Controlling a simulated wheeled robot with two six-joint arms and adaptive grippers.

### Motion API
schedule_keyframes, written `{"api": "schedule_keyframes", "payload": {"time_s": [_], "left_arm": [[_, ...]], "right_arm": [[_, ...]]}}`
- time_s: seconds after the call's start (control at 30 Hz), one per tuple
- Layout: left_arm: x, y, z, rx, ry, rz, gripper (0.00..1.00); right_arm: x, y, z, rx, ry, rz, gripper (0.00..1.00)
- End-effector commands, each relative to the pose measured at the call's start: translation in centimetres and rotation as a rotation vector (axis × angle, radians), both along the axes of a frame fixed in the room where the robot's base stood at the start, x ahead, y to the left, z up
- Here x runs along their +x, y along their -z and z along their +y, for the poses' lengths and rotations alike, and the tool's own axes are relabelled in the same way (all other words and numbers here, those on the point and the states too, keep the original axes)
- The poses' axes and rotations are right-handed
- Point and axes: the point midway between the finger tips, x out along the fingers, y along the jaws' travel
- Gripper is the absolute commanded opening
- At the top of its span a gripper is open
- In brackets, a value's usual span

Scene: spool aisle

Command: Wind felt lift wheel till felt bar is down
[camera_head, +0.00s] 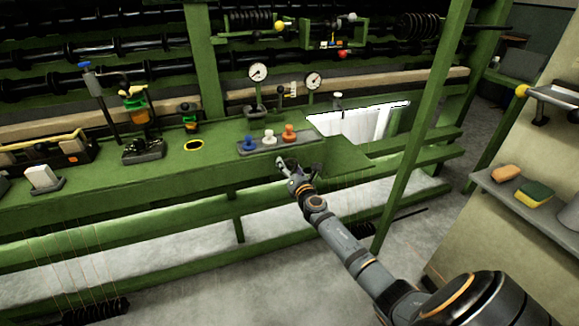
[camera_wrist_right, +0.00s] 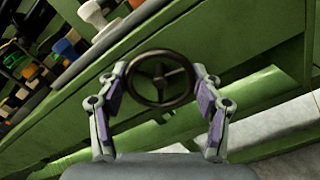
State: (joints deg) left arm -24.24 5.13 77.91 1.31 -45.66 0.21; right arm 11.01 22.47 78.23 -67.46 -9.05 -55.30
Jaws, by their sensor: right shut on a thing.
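The felt lift wheel (camera_wrist_right: 161,80) is a small dark three-spoked handwheel on the front of the green machine, clear in the right wrist view. My right gripper (camera_wrist_right: 162,70) has one finger at each side of the rim and is shut on the wheel. In the head view my right gripper (camera_head: 287,165) reaches the front face of the green bench and mostly hides the wheel. A long tan bar (camera_head: 235,98) runs behind the bench top; I cannot tell whether it is the felt bar or how low it sits. My left gripper is not in view.
Blue, white and orange knobs (camera_head: 269,136) stand on the bench above the wheel. Two dial gauges (camera_head: 258,72) are behind them. A slanted green post (camera_head: 424,125) rises right of my arm. A shelf (camera_head: 515,195) with sponges is at right.

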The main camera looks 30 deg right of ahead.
Motion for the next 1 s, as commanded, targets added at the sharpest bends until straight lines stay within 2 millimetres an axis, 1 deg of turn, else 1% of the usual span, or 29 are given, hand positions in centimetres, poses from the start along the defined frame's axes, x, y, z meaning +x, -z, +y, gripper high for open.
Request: {"api": "schedule_keyframes", "payload": {"time_s": [0.2, 0.6, 0.63, 0.7, 0.8, 1.0], "left_arm": [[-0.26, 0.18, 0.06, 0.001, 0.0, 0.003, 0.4], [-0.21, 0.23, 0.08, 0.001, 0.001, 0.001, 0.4], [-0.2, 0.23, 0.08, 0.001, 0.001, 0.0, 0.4], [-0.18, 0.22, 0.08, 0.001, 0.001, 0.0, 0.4], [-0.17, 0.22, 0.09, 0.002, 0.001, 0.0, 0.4], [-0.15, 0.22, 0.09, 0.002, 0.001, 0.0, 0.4]], "right_arm": [[-0.02, 0.14, 0.07, -0.035, -0.002, 0.011, 0.34], [-0.04, 0.18, 0.05, -0.041, -0.002, 0.012, 0.34], [-0.04, 0.18, 0.05, -0.041, -0.002, 0.012, 0.67], [-0.04, 0.18, 0.04, -0.041, -0.002, 0.012, 0.77], [-0.02, 0.13, 0.03, -0.04, -0.001, 0.011, 0.9], [-0.02, 0.07, 0.01, -0.04, -0.001, 0.01, 0.9]]}}
